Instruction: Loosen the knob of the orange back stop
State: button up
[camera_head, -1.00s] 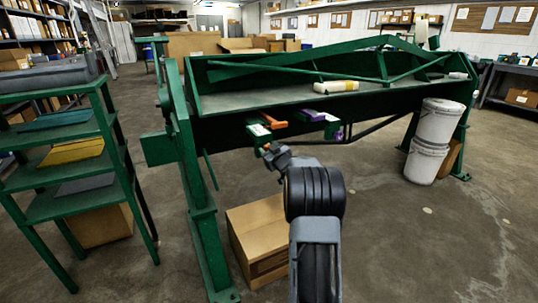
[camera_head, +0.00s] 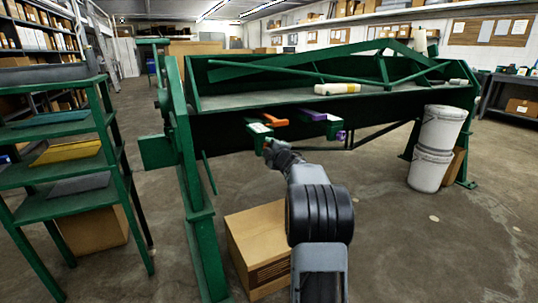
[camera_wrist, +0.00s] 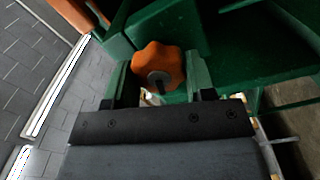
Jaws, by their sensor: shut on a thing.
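The orange back stop (camera_head: 273,120) sits on the front of the green bending brake (camera_head: 240,100), its orange bar pointing out. Its orange lobed knob (camera_wrist: 157,66) fills the space between my fingers in the wrist view. My gripper (camera_head: 268,148) is just below the orange stop, shut on the knob, with one finger at each side of it. In the head view the knob is hidden behind my gripper.
A purple back stop (camera_head: 313,115) with a purple knob (camera_head: 340,135) is close on the right. A cardboard box (camera_head: 262,245) stands on the floor below. White buckets (camera_head: 436,145) stand at right and a green shelf rack (camera_head: 75,165) at left.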

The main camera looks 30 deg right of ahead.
jog(key=n+b, duration=0.1)
jog(key=n, duration=0.1)
jog(key=n+b, duration=0.1)
jog(key=n, duration=0.1)
jog(key=shift+f+n+b, duration=0.2)
jog(key=shift+n+b, duration=0.1)
jog(key=shift+b, duration=0.1)
jog(key=n, duration=0.4)
jog(key=shift+n+b, duration=0.3)
jog(key=shift+b, duration=0.05)
jog(key=o, duration=0.9)
jog(key=shift+s, duration=0.1)
jog(key=s+a+p, duration=0.2)
jog(key=s, duration=1.1)
jog(key=shift+s, duration=0.25)
